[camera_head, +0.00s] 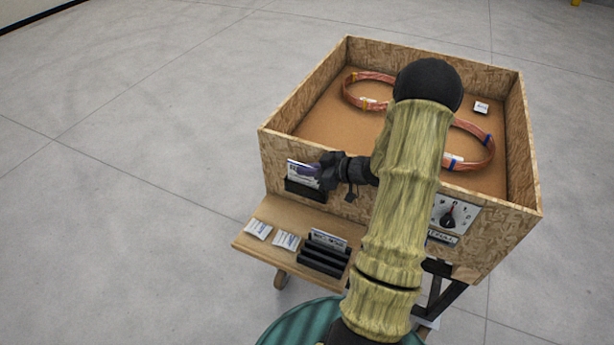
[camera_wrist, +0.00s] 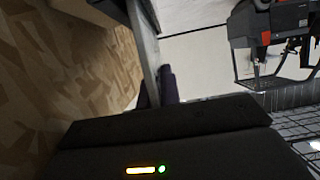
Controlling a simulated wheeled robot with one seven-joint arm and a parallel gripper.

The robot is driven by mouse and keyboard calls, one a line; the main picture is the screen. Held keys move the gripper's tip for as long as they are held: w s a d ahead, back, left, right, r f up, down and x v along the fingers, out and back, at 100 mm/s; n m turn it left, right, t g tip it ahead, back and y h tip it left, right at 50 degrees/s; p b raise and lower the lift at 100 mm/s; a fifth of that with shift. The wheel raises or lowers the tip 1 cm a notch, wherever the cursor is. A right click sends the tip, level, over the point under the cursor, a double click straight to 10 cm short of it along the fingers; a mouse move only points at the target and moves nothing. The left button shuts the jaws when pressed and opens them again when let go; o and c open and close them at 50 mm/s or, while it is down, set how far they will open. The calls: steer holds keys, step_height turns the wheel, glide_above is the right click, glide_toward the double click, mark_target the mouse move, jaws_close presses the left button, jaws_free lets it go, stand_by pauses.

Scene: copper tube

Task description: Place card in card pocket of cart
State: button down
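The cart's front panel carries a black card pocket (camera_head: 304,190) on its left part. A white card (camera_head: 300,170) with printing stands upright at this pocket, its lower part hidden by the pocket's front. My gripper (camera_head: 311,170) is at the card's right edge, with its dark purple fingertips overlapping the card. In the wrist view the fingertips (camera_wrist: 157,92) are close together, one on each side of a thin grey strip that may be the card or pocket seen edge-on. I cannot tell whether they grip it.
The cart's open wooden box (camera_head: 300,95) holds coiled copper tubes (camera_head: 480,150) and a small white label. A lower shelf (camera_head: 265,213) bears two flat cards (camera_head: 272,235) and a black slotted rack (camera_head: 324,258) with a card in it. A dial (camera_head: 448,217) sits right on the front panel.

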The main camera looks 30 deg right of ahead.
steer(key=shift+f, duration=1.45)
steer(key=shift+f, duration=0.15)
steer(key=c, duration=1.6)
jaws_free()
steer(key=b+v, duration=0.1)
steer(key=v, duration=1.1)
steer(key=shift+r, duration=0.25)
steer(key=shift+w, duration=0.1)
